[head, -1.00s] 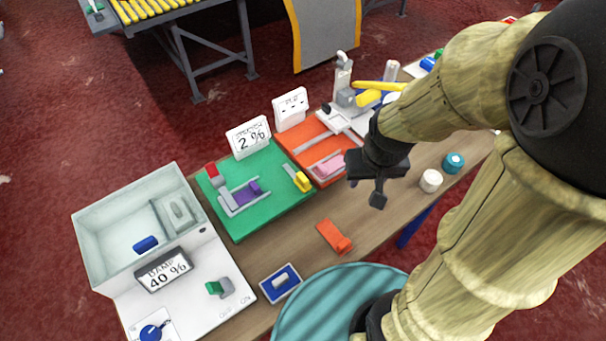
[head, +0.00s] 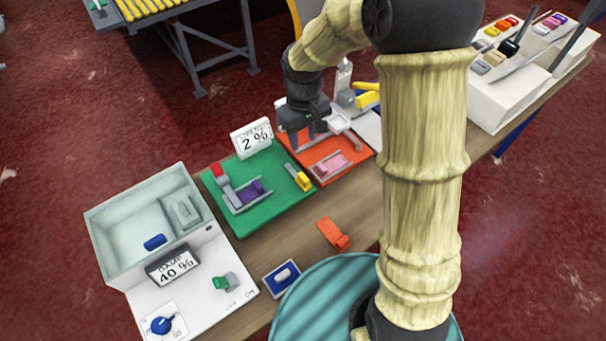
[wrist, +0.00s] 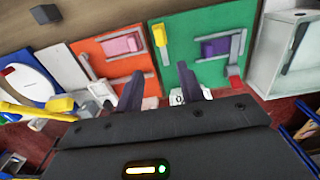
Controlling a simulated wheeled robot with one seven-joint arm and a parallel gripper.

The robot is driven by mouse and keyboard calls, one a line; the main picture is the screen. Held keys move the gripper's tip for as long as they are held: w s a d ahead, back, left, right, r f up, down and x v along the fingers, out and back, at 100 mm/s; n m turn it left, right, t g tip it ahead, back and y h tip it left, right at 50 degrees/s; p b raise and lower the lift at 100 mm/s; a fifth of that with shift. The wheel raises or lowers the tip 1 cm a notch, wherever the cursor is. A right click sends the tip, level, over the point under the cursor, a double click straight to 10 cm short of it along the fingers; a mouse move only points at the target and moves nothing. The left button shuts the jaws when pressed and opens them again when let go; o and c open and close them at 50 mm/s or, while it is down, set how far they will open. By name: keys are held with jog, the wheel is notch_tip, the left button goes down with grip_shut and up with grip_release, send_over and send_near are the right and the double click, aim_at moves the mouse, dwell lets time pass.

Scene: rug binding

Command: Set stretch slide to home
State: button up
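On the board are a yellow slide handle (head: 303,182) on a grey rail at the right edge, a red block (head: 218,170) at the back left, and a purple piece (head: 250,190) in a grey frame. I cannot tell which is the stretch slide. My gripper (head: 308,138) hangs over the back of the orange board (head: 350,150), right of the sign, empty. In the wrist view its fingers (wrist: 165,88) are apart, with the yellow handle (wrist: 160,35) beyond them.
A white basin unit (head: 190,275) with a 40 % sign stands left. A loose orange piece (head: 334,235) and a blue switch plate (head: 282,277) lie at the bench front. A pink piece (head: 330,165) sits on the orange board. A white rack (head: 500,95) stands far right.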

aim_at(303, 176)
notch_tip(303, 176, down, 17)
jog(key=shift+f+p, duration=0.15)
jog(key=shift+p, duration=0.95)
grip_shut()
